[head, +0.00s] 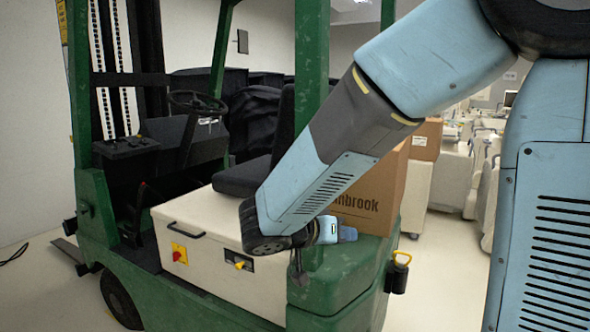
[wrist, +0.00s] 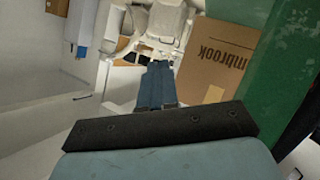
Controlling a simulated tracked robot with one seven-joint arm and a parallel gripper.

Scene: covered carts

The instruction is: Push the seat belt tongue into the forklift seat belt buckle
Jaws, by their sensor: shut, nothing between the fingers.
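The green forklift (head: 345,270) fills the middle of the head view, with its black seat (head: 243,177) partly behind my arm. I cannot make out the seat belt tongue or the buckle in either view; my arm covers part of the seat's right side. My gripper (head: 348,234) is at the rear of the forklift, in front of a cardboard box, with its blue fingertips pointing right. In the wrist view my gripper's two blue fingers (wrist: 157,84) lie side by side, shut and empty.
The cardboard box (head: 372,190) stands on the forklift's rear; it also shows in the wrist view (wrist: 215,65). A green post (head: 311,70) rises behind my forearm. A cream engine cover (head: 205,245) carries switches. Covered carts (head: 485,165) stand at the right.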

